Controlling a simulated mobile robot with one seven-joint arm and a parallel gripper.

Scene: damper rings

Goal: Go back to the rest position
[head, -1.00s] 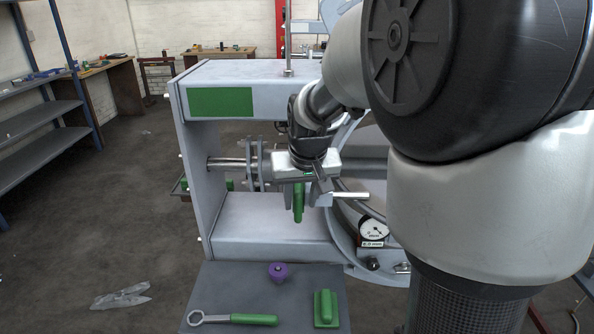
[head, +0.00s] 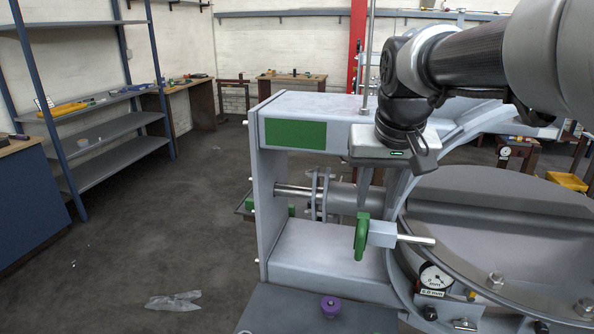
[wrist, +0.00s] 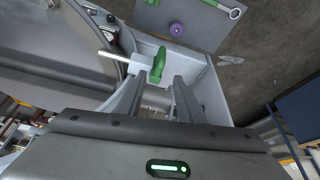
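My gripper (wrist: 158,78) is open and empty; its two fingers stand apart in the wrist view. In the head view my gripper (head: 366,192) hangs above a green handle (head: 361,238) on a light metal block with a rod (head: 415,240). The green handle also shows in the wrist view (wrist: 158,63), beyond the fingertips and apart from them. The handle sits at the grey frame (head: 275,190) of the machine, by the large round duct (head: 500,235). Part of the fingers is hidden in the head view.
A purple knob (head: 330,306) stands on a grey tray (head: 270,318) in front. A dial gauge (head: 434,278) sits on the duct's flange. A horizontal shaft with plates (head: 320,192) runs inside the frame. Open floor lies left, with a plastic sheet (head: 174,301) and blue shelves (head: 95,125).

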